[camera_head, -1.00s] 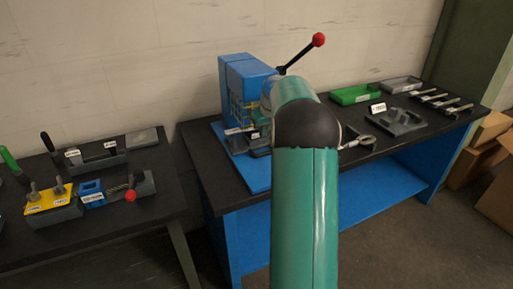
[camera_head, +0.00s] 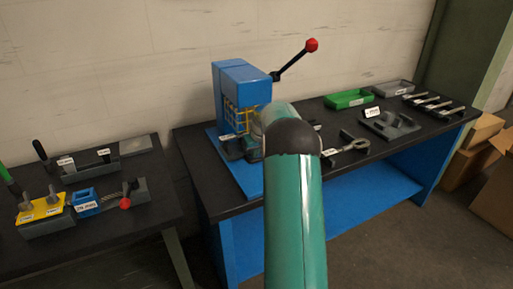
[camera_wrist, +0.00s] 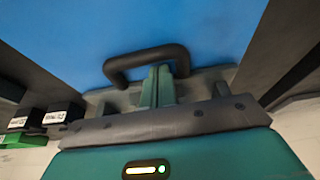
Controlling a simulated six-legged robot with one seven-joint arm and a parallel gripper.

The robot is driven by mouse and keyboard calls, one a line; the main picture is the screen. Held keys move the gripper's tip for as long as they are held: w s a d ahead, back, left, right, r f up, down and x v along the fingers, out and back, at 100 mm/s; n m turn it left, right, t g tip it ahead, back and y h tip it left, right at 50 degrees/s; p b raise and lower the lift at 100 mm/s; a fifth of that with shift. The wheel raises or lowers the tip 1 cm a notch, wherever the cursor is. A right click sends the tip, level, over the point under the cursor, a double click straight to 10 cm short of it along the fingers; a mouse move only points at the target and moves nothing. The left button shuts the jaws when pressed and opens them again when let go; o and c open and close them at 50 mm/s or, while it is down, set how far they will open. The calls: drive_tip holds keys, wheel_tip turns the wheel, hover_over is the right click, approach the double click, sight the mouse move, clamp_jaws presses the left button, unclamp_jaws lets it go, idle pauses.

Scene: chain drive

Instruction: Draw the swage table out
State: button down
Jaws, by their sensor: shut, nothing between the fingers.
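The blue press (camera_head: 240,88) stands on a blue base plate (camera_head: 238,178), with a red-knobbed lever (camera_head: 296,60) raised to the right. At its foot is a low grey part, probably the swage table (camera_head: 231,150), mostly hidden behind my arm. In the wrist view a dark U-shaped handle (camera_wrist: 148,54) stands on a grey plate (camera_wrist: 213,74) over the blue surface. My gripper (camera_wrist: 157,72) is shut and empty. Its green fingertips appear within the handle's loop, close to the bar; I cannot tell whether they touch it. In the head view my arm hides the gripper.
Right on the bench (camera_head: 225,206) are a clamp-like tool (camera_head: 350,143), a grey fixture (camera_head: 390,125), green (camera_head: 348,99) and grey (camera_head: 393,88) trays and several bars. A left table (camera_head: 100,245) carries more fixtures. Cardboard boxes stand at right.

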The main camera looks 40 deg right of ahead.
drive_tip(key=shift+f, duration=0.1)
idle(0.3)
drive_tip(key=s+a, duration=0.1)
drive_tip(key=s, duration=0.4)
drive_tip(key=s+a, duration=0.2)
drive_tip(key=s, duration=0.4)
drive_tip(key=s+a, duration=0.2)
drive_tip(key=s, duration=0.4)
